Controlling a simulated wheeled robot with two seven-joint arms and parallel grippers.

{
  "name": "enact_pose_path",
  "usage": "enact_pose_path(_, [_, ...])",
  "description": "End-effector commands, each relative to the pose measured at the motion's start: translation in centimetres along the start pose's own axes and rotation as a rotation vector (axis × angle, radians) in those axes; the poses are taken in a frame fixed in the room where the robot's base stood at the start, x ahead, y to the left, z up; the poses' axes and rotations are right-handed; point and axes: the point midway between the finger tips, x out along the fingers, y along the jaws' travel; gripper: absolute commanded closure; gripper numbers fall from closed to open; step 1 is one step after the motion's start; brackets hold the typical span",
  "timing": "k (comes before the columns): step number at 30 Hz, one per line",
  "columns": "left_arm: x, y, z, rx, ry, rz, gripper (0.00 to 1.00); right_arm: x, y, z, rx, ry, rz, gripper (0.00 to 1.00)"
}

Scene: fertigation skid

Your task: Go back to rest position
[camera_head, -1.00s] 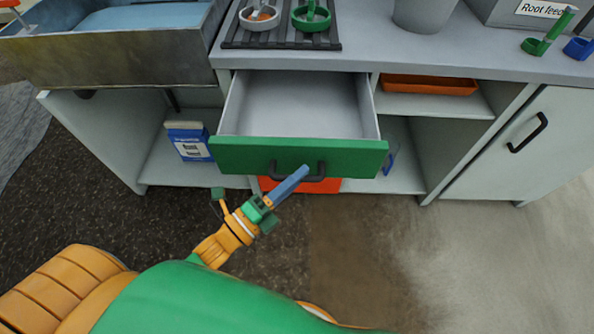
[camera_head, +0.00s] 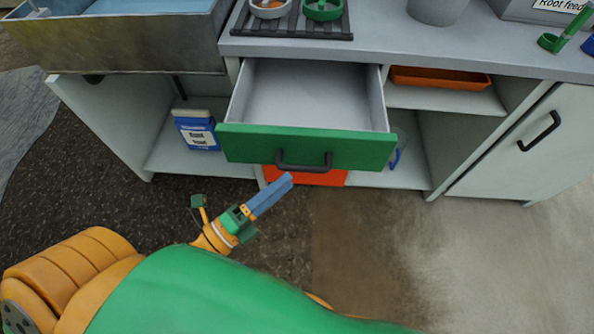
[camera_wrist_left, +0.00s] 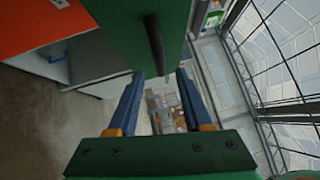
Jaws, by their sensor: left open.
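My left gripper (camera_head: 271,194) is in front of and below the green-fronted drawer (camera_head: 350,148), clear of its black handle (camera_head: 304,166). In the left wrist view its two blue fingers (camera_wrist_left: 158,85) are apart with nothing between them. The drawer is pulled out and its visible inside is empty. The drawer front (camera_wrist_left: 125,35) and its dark handle (camera_wrist_left: 155,45) show ahead of the fingers in the left wrist view. My right gripper is not in view.
A blue-and-white box (camera_head: 197,132) stands on the lower shelf. An orange tray (camera_head: 440,78) sits on the upper right shelf, and an orange-red thing (camera_head: 318,177) is under the drawer. A metal sink (camera_head: 120,45) is at the left. The floor at the right is clear.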

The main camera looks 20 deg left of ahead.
Motion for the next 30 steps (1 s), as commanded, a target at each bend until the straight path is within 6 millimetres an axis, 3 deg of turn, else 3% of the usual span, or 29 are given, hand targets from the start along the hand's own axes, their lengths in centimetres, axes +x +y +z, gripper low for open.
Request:
enact_pose_path(3, [-1.1, 0.0, 0.0, 0.0, 0.0, 0.001, 0.5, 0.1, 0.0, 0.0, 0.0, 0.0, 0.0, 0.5])
enact_pose_path(14, [-1.1, 0.0, 0.0, 0.0, 0.001, -0.001, 0.5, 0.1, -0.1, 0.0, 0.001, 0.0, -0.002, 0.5])
enact_pose_path(17, [-1.2, 1.0, 0.3, -0.03, -0.015, 0.029, 0.5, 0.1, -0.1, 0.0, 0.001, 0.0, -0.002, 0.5])
enact_pose_path(20, [-2.2, 6.3, 1.4, -0.196, -0.104, 0.18, 0.5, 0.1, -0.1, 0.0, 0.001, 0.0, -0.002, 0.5])
enact_pose_path(23, [-5.5, 15.6, 2.1, -0.514, -0.303, 0.436, 0.5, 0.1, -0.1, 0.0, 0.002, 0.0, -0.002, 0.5])
enact_pose_path(24, [-7.3, 19.1, 1.8, -0.645, -0.397, 0.533, 0.5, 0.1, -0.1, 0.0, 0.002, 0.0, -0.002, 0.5])
enact_pose_path(27, [-12.2, 25.8, -0.2, -0.929, -0.634, 0.736, 0.5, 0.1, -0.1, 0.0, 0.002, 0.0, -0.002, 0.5])
enact_pose_path(30, [-17.1, 30.1, -3.2, -1.152, -0.874, 0.899, 0.5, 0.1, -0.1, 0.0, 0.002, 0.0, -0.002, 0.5])
